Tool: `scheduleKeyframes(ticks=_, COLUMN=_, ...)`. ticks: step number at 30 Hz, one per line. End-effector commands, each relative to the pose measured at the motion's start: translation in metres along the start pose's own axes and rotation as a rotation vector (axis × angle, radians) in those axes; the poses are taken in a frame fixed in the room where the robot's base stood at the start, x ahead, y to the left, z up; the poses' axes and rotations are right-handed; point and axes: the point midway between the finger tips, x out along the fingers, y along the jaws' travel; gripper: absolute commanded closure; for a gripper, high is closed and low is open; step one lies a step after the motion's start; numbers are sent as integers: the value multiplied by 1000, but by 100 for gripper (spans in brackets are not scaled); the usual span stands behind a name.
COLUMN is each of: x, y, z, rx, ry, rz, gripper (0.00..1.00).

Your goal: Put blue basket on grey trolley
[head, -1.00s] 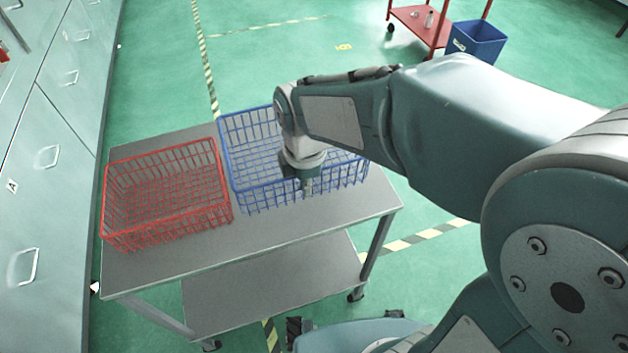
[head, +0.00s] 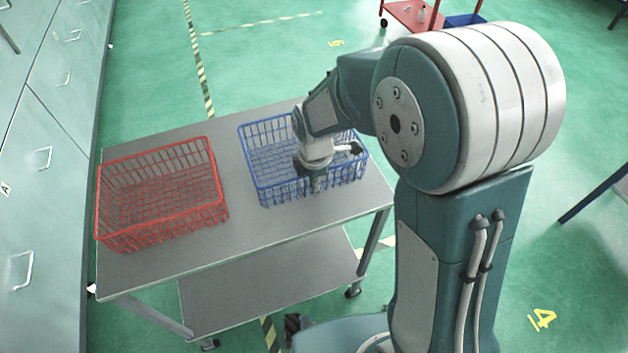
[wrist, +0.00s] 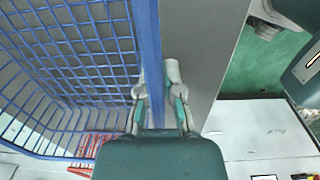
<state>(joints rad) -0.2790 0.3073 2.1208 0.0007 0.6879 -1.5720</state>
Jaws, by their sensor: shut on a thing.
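The blue wire basket (head: 262,165) is at the right part of the grey trolley top (head: 250,228). It looks upright in the head view, and I cannot tell whether it touches the top. My gripper (head: 316,186) is at the basket's near side. In the wrist view my gripper (wrist: 160,105) is shut on the blue rim (wrist: 150,50), with one finger on each side of it. The wire mesh (wrist: 75,60) spreads to the left there. Part of the basket's right side is hidden behind my arm in the head view.
A red wire basket (head: 160,195) stands on the trolley's left part. A gap separates the two baskets. Grey cabinets (head: 40,130) line the left side. A red cart (head: 410,14) and a blue bin (head: 465,20) are at the back. A table edge (head: 600,192) is at right.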

Motion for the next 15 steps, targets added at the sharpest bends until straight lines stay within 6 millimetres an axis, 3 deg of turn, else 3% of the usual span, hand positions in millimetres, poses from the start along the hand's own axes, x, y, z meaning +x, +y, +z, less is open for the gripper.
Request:
scheduleKeyframes(ticks=5, x=0, y=1, z=0, rx=0, ry=0, rz=2, gripper=100)
scheduleKeyframes(ticks=8, x=1, y=0, z=0, rx=0, ry=0, rz=0, gripper=61)
scheduleKeyframes(ticks=9, x=2, y=0, z=0, rx=0, ry=0, rz=0, gripper=57)
scheduleKeyframes(ticks=15, x=1, y=0, z=0, rx=0, ry=0, rz=-1, gripper=57)
